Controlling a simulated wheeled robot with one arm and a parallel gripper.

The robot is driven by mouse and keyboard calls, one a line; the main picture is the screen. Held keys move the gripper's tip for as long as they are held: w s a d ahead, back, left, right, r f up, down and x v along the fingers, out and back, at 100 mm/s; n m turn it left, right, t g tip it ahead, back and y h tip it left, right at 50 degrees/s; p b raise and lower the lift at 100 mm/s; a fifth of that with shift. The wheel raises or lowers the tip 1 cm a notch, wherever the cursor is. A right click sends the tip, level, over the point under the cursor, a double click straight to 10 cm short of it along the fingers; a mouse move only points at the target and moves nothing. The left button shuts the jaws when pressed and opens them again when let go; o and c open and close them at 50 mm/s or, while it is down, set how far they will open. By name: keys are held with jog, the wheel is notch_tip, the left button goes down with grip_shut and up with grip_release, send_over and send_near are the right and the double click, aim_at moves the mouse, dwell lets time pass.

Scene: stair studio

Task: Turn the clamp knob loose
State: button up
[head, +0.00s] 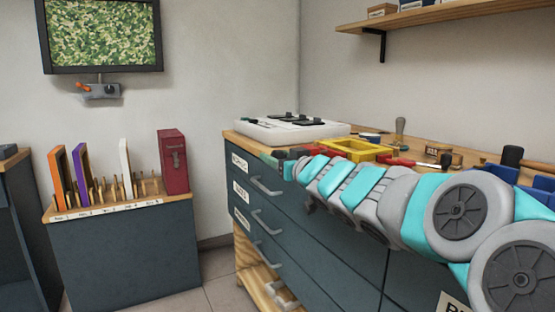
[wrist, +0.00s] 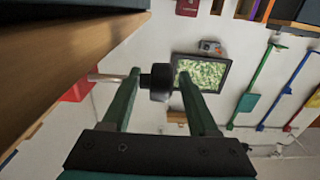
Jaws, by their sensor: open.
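A round black knob (wrist: 159,82) on a thin metal rod (wrist: 105,77) shows in the wrist view; I take it for the clamp knob. My gripper (wrist: 158,78) is open, with its two green fingers on either side of the knob. The left finger is close to where the rod meets the knob; contact cannot be told. A gap shows on the right. A red part (wrist: 78,92), perhaps of the clamp, lies behind the left finger. In the head view my gripper (head: 284,166) is at the workbench's left front edge, and the knob cannot be made out there.
The workbench (head: 228,137) has drawers with protruding handles (head: 265,190). A white tray (head: 250,131), a yellow tray (head: 358,147) and several tools lie on top. A slotted stand (head: 120,240) with upright folders is at left. Floor (head: 216,268) shows between stand and bench.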

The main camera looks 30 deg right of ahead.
grip_shut()
dwell(0.4)
